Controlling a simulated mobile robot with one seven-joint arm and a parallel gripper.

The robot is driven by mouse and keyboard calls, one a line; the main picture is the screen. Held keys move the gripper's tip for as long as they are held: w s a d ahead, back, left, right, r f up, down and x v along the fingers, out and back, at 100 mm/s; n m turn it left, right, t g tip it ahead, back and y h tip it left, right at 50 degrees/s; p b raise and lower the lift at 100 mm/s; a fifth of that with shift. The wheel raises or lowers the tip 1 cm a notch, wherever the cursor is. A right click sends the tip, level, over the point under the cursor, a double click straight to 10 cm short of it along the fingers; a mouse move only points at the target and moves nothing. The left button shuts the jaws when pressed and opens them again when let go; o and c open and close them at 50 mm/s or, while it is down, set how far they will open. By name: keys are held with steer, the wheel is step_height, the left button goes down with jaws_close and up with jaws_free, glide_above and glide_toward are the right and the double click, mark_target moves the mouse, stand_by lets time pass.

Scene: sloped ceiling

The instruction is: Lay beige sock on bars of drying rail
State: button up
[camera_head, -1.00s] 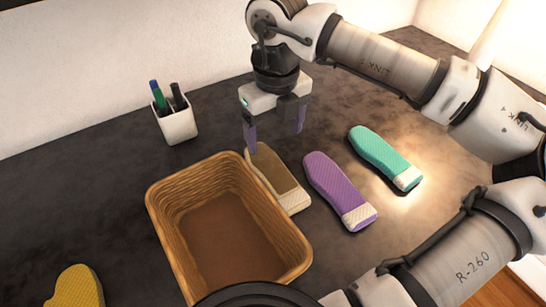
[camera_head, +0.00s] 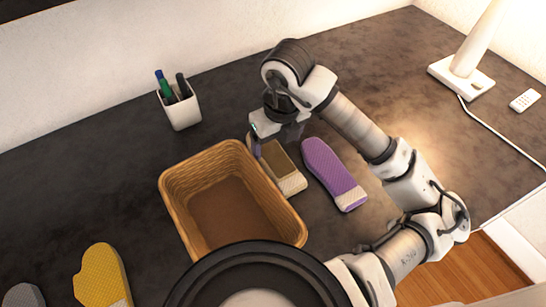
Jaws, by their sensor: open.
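The beige sock (camera_head: 291,181), with a tan body and a paler ribbed cuff, lies on the dark tabletop along the right side of the wicker basket. My gripper (camera_head: 276,149) is open and low over the sock's far end, its fingers pointing down. One finger shows at the sock's left edge. The other is partly hidden by the gripper body, and I cannot tell whether they touch the sock. No drying rail is in view.
The wicker basket (camera_head: 290,222) stands close left of the sock; a purple sock (camera_head: 327,170) lies close right. A pen cup (camera_head: 181,113) stands behind. A yellow sock (camera_head: 101,274) and a grey item (camera_head: 22,296) lie front left. A lamp (camera_head: 462,76) and remote (camera_head: 525,100) stand right.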

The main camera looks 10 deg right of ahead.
mark_target(272, 157)
steer(key=shift+w+a+f+p, duration=0.15)
steer(key=shift+w+f+p, duration=0.15)
steer(key=shift+f, duration=0.85)
steer(key=shift+w+a+f+p, duration=0.15)
steer(key=shift+f+p, duration=0.15)
steer(key=shift+f, duration=0.85)
steer(key=shift+w+a+f+p, duration=0.1)
steer(key=shift+w+f+p, duration=0.2)
steer(key=shift+f, duration=0.85)
steer(key=c, duration=0.8)
step_height(272, 157, up, 20)
steer(key=shift+r+b, duration=0.1)
steer(key=shift+b, duration=0.95)
steer(key=shift+c, duration=0.2)
